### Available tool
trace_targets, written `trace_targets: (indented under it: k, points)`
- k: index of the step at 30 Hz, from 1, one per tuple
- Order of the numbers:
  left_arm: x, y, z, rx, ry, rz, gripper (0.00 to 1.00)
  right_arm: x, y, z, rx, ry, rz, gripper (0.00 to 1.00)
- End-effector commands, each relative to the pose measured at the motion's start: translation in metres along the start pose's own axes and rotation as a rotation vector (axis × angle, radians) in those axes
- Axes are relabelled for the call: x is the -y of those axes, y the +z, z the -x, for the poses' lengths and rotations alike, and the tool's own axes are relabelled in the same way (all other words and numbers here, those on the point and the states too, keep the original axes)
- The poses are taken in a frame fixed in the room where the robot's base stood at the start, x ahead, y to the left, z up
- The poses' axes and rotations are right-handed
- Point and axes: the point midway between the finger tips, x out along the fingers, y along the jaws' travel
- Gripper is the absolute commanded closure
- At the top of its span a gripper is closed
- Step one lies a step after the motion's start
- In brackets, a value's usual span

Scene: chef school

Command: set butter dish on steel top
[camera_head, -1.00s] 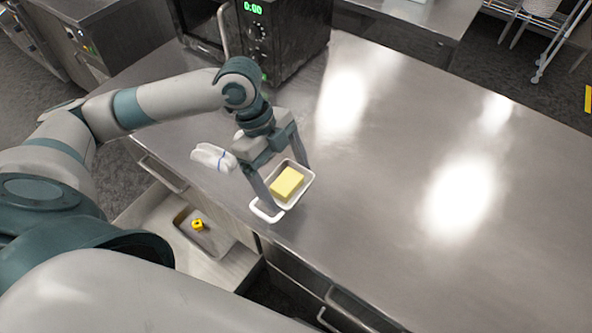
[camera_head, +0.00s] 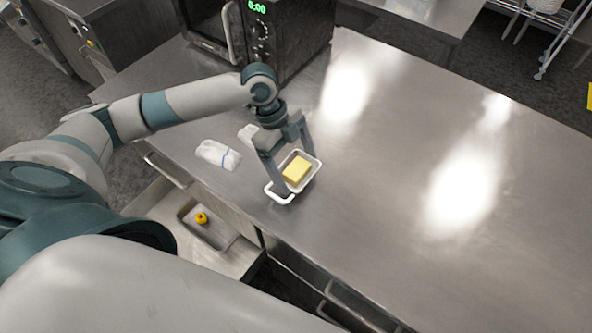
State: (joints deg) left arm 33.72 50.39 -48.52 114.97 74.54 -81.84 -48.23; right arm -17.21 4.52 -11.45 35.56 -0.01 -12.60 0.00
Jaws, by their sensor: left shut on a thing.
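The butter dish (camera_head: 312,163) is a small white rectangular tray with a white handle at its near end, and a yellow block of butter (camera_head: 296,171) lies in it. It is over the steel top (camera_head: 400,230), near the front edge; I cannot tell whether it touches the surface. My left gripper (camera_head: 291,180) comes down from above with its fingers at the dish's sides, shut on it. The fingers hide part of the rim. My right gripper is not in view.
A black microwave (camera_head: 290,38) stands behind. The steel top is clear to the right.

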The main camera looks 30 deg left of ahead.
Motion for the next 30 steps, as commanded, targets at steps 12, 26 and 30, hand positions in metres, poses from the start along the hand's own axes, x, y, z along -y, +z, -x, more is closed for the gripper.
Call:
trace_targets:
  k: [12, 26, 30]
  points:
    - [0.000, 0.010, -0.024, 0.001, 0.000, -0.002, 0.42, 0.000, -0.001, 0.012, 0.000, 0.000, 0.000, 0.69]
    - [-0.001, 0.011, -0.026, 0.001, 0.000, -0.001, 0.00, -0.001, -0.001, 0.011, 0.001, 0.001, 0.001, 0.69]
    - [-0.001, 0.010, -0.025, 0.001, 0.000, -0.002, 0.00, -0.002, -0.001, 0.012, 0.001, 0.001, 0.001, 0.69]
